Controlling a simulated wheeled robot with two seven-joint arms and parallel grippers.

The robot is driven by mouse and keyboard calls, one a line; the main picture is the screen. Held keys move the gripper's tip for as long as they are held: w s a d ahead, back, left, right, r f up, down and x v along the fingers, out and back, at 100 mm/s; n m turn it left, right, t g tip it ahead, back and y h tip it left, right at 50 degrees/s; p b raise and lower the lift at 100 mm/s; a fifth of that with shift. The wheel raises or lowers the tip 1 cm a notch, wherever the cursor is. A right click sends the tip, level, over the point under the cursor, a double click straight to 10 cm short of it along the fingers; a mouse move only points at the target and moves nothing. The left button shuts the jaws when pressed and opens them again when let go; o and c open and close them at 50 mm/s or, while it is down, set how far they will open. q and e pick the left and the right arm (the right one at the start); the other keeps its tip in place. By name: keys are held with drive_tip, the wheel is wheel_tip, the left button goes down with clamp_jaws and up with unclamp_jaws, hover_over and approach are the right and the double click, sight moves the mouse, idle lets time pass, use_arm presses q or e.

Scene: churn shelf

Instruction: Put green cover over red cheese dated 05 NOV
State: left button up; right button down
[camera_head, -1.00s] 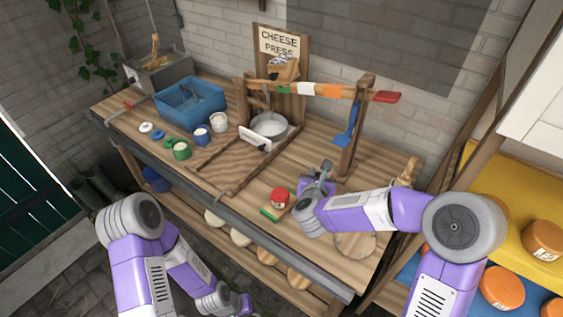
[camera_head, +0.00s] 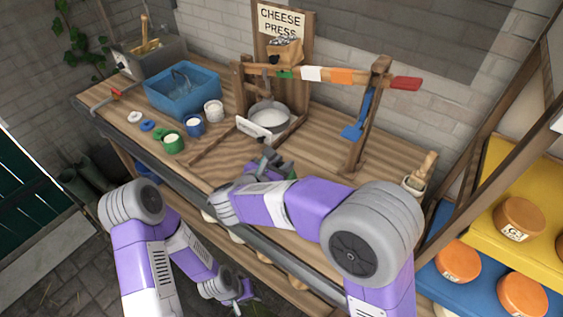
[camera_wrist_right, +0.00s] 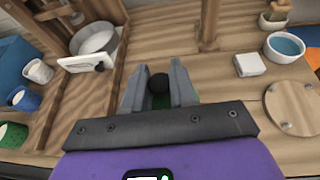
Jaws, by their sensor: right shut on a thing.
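My right gripper (camera_head: 270,160) is shut on a black round knob (camera_wrist_right: 158,83) with green beneath it. This looks like the green cover (camera_wrist_right: 161,101); in the head view a bit of green (camera_head: 290,172) shows behind my gripper and arm. The gripper is over the bench, in front of the white pot on the press. The red cheese is not visible now in either view, and my right arm covers part of the bench. No date can be read. My left gripper (camera_head: 243,292) hangs low in front of the bench, and its fingers are too small to judge.
A wooden disc (camera_wrist_right: 293,108) and a white block (camera_wrist_right: 249,64) are at right. Orange cheeses (camera_head: 520,218) fill side shelves.

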drive_tip(key=shift+f+b, duration=1.45)
drive_tip(key=shift+f, duration=2.1)
drive_tip(key=shift+f+b, duration=0.5)
drive_tip(key=shift+b, duration=0.2)
drive_tip(key=c, duration=0.8)
unclamp_jaws()
drive_tip(key=p+v, duration=0.1)
drive_tip(key=v, duration=0.6)
drive_tip(key=shift+s+a+r, duration=0.1)
drive_tip(key=shift+s+a, duration=0.05)
drive_tip(key=shift+s, duration=0.1)
